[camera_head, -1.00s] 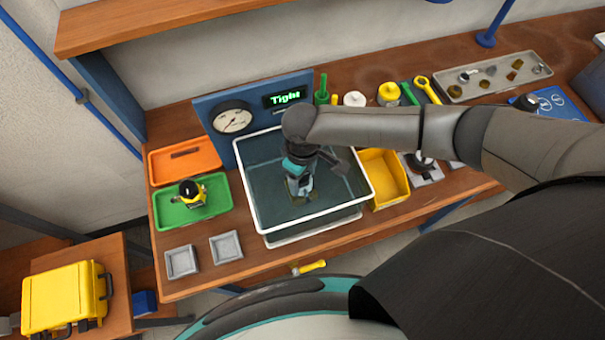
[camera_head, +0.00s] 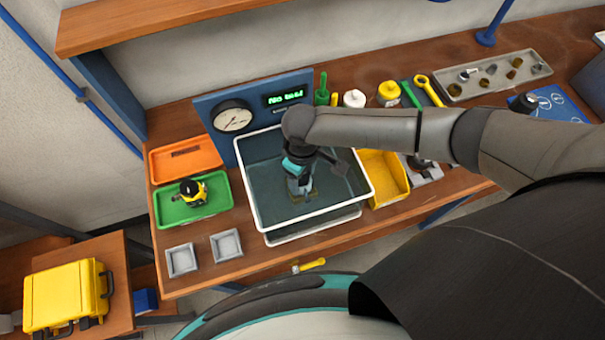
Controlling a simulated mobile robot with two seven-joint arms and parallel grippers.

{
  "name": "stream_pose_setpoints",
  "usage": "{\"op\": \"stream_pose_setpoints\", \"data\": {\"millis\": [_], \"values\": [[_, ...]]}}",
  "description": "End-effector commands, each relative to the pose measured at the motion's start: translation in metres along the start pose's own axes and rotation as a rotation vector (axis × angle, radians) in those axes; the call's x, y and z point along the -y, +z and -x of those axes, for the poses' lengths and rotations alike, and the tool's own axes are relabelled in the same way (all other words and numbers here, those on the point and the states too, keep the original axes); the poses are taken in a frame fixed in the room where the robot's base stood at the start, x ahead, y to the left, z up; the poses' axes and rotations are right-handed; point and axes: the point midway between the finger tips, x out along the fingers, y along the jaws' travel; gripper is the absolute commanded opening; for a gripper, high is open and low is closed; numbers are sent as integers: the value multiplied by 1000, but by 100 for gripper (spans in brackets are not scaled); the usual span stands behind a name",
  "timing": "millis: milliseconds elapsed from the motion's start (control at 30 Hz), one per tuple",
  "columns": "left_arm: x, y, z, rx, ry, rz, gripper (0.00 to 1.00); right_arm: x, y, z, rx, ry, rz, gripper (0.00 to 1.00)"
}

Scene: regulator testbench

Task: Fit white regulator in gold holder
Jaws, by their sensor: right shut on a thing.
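My right gripper (camera_head: 299,186) reaches down into the water tank (camera_head: 262,224) and is shut on a small pale thing. Its fingers hide most of it; it seems to be the white regulator. A small brownish-gold patch, perhaps the gold holder (camera_head: 296,200), shows low in the tank by the fingertips. The fingers cover much of it, so I cannot tell whether the regulator sits in it. My left gripper is not in view.
A dial gauge (camera_head: 233,118) and a green-lit display (camera_head: 285,96) stand behind the tank. A black-and-yellow device (camera_head: 191,189) sits in the green tray (camera_head: 212,205) at left. An orange tray (camera_head: 208,157) and yellow bin (camera_head: 394,185) flank the tank.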

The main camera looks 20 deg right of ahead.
Motion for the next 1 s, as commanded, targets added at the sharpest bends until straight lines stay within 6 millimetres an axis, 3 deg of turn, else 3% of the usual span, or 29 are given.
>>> {"op": "stream_pose_setpoints", "data": {"millis": [33, 67, 333, 700, 1000], "values": [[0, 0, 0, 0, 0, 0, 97, 0, -1, 1, -3, 0, 0, 0], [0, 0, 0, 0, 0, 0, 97, 0, -1, 1, -3, 0, 0, 69], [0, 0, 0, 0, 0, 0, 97, 0, 0, 1, -1, 1, 0, 99], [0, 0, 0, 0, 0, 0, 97, 0, 1, 0, 2, 1, 0, 100], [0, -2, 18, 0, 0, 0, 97, 0, 0, 18, 0, 1, 0, 100]]}}
